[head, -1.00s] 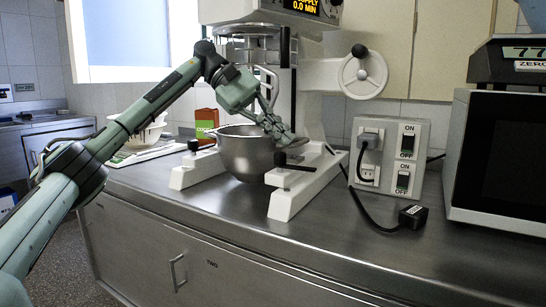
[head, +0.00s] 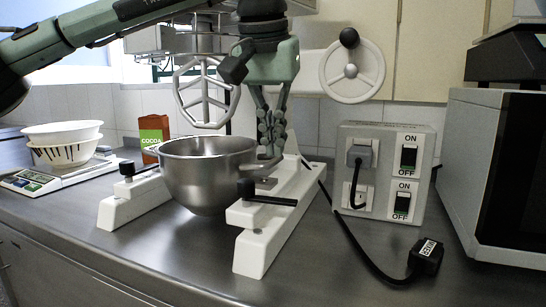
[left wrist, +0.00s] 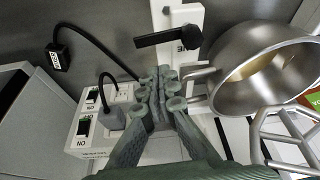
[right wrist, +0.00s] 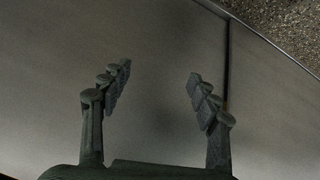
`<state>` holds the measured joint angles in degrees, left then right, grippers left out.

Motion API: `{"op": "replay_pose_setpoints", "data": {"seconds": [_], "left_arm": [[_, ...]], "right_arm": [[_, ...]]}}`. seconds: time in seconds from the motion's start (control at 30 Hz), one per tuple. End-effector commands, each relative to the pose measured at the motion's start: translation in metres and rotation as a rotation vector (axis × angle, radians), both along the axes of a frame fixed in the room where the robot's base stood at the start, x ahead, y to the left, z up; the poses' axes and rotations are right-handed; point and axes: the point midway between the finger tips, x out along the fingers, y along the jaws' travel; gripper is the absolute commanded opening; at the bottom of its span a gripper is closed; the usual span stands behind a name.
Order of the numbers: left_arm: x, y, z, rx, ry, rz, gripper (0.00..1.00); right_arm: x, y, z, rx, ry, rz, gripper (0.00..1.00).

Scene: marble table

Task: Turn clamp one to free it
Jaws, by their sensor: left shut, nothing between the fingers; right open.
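The right-hand clamp has a black lever (head: 272,198) on the white mixer foot (head: 256,243). In the left wrist view, the lever (left wrist: 168,38) lies across the foot, beside partly hidden lettering ending in "NE". Another black clamp (head: 127,170) sits on the left foot. The steel bowl (head: 200,178) stands between the feet. My left gripper (head: 272,133) points down, shut and empty, above and behind the right lever, near the bowl's handle. Its fingertips (left wrist: 160,88) show apart from the lever in the left wrist view. My right gripper (right wrist: 158,90) is open and empty.
A switch box (head: 385,175) and a black cable with a plug (head: 427,255) are right of the foot. A handwheel (head: 352,70) is above. A scale (head: 45,178) with a white bowl and a cocoa box (head: 154,133) stand left. Counter in front is bare.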

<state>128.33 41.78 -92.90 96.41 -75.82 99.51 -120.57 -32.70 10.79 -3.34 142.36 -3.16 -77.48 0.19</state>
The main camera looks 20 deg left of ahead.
Motion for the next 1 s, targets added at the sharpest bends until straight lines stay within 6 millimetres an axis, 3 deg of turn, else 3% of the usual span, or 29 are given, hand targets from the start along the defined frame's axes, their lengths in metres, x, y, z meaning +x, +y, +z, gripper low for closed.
{"op": "replay_pose_setpoints", "data": {"seconds": [0.3,0.5,1.0], "left_arm": [[0.019,0.002,-0.056,-0.001,0.004,0.002,0.0],[0.027,0.002,-0.078,-0.004,0.004,0.002,0.0],[0.028,0.002,-0.085,-0.005,0.004,-0.006,0.0]], "right_arm": [[0.021,0.021,0.01,0.042,-0.117,0.043,0.61],[0.029,0.027,0.015,0.055,-0.159,0.057,0.61],[0.031,0.029,0.017,0.058,-0.169,0.059,0.61]]}}
